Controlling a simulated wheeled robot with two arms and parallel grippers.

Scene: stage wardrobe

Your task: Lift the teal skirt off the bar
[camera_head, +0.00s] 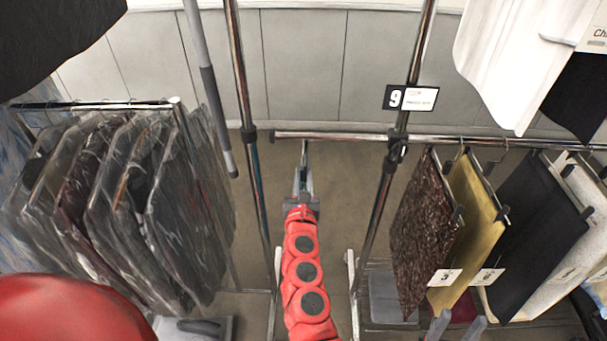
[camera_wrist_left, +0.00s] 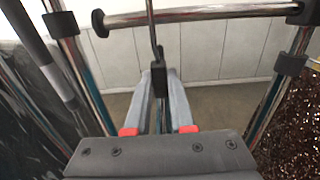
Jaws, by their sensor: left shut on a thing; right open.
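My left gripper (camera_head: 302,182) is at the end of the red arm, just below the chrome bar (camera_head: 345,137) between two uprights. Its fingers (camera_wrist_left: 160,98) are shut on a dark hanger piece (camera_wrist_left: 159,80), with a thin metal hook (camera_wrist_left: 152,35) rising from it. In the left wrist view the hook crosses the bar; I cannot tell if it rests on it. I cannot make out a teal skirt in either view. My right gripper (camera_head: 457,327) shows only as two grey fingertips, apart and empty, at the lower edge of the head view.
Right of the near upright, a brown sequinned skirt (camera_head: 425,230), a mustard skirt (camera_head: 468,225) and a black skirt (camera_head: 535,230) hang close together. A rack of plastic-covered garments (camera_head: 165,220) stands left. A sign "9" (camera_head: 396,98) is on the right upright. White garments (camera_head: 515,60) hang top right.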

